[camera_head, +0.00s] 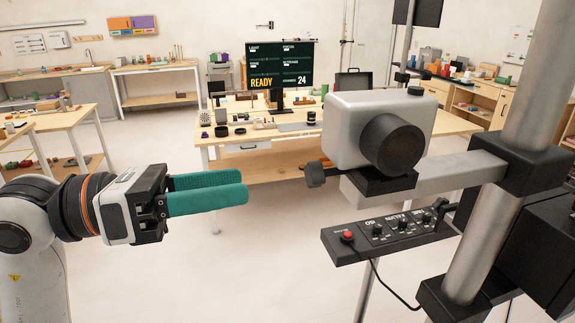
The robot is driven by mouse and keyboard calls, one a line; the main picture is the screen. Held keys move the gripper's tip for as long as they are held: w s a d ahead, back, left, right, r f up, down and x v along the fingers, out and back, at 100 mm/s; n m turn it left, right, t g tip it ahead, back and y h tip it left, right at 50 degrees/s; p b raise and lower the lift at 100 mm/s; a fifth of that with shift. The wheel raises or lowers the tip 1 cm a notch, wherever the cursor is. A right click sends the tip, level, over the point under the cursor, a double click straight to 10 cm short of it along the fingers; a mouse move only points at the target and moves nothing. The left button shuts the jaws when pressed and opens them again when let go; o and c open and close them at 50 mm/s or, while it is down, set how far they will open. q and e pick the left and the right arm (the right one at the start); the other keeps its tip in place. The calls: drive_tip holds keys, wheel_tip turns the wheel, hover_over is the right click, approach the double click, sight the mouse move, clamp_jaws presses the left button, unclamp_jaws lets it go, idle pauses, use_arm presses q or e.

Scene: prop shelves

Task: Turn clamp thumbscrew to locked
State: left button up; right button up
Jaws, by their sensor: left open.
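A dark thumbscrew (315,174) sticks out to the left of the clamp (385,182) under a grey box camera (372,128) with a black lens. Its locked or unlocked setting cannot be read from here. My left gripper (243,187) comes in from the left with two teal fingers pointing right. It is open, with nothing seen between the fingers. Its tips are apart from the thumbscrew, to its left and slightly lower in the picture. My right gripper is not in view.
A black control panel (385,232) with a red button and knobs sits below the camera, with a cable hanging from it. A metal post (495,190) stands at right. A table with a monitor (280,70) reading READY is behind. Open floor lies below my left gripper.

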sight(308, 177)
use_arm(q)
drive_tip(key=x, duration=0.2)
drive_tip(key=p+x, duration=0.1)
drive_tip(key=x, duration=0.1)
drive_tip(key=p+x, duration=0.1)
drive_tip(key=x, duration=0.2)
drive_tip(key=shift+s+r, duration=0.2)
drive_tip(key=shift+s, duration=0.1)
drive_tip(key=shift+x, duration=0.85)
drive_tip(key=shift+f, duration=0.2)
drive_tip(key=shift+c, duration=0.2)
